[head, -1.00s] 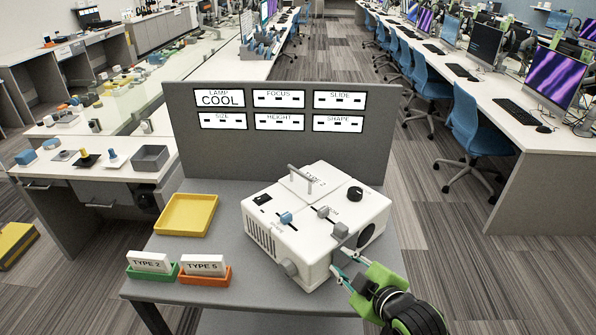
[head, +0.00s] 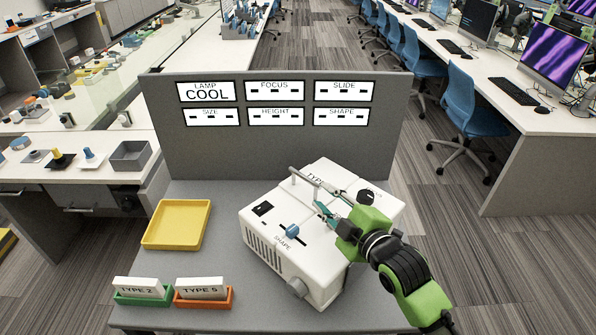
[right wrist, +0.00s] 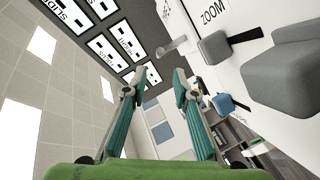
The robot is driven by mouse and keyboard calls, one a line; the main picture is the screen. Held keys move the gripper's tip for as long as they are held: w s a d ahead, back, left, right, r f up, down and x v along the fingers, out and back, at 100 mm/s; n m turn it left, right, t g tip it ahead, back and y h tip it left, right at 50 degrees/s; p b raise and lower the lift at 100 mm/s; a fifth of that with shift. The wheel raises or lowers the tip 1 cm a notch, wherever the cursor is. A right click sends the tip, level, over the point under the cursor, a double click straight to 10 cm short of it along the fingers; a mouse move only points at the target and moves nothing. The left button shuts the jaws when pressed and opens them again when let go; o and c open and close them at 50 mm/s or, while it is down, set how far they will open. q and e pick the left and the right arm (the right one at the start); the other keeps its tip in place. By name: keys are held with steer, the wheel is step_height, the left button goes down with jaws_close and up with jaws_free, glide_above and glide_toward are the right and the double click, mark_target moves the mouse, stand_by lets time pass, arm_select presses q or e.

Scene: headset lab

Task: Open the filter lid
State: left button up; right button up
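A white projector-like box (head: 285,262) stands on the grey table. A grey post, likely the handle (right wrist: 172,44), shows just beyond the fingertips. My left gripper is not in view.
The box top has a blue slider (head: 292,231) and a black knob (head: 367,196). A yellow tray (head: 176,224), a green holder (head: 142,298) and an orange holder (head: 204,300) with white type blocks stand left of it. A grey panel (head: 270,150) rises behind.

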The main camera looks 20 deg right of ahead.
mark_target(306, 179)
steer(key=x, duration=0.2)
steer(key=p+x, duration=0.1)
steer(key=x, duration=0.1)
steer(key=shift+w+r, duration=0.2)
steer(key=shift+w, duration=0.05)
steer(key=p+x, duration=0.1)
steer(key=x, duration=0.5)
steer(key=shift+w+a+f+p, duration=0.1)
steer(key=shift+a+p, duration=0.05)
steer(key=shift+p, duration=0.15)
steer(key=shift+w+f, duration=0.1)
steer(key=shift+w, duration=0.2)
steer(key=shift+w+a+f, duration=0.15)
steer(key=shift+w, duration=0.25)
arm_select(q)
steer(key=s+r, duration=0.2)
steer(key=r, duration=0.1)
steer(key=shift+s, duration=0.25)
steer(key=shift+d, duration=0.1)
arm_select(e)
jaws_close()
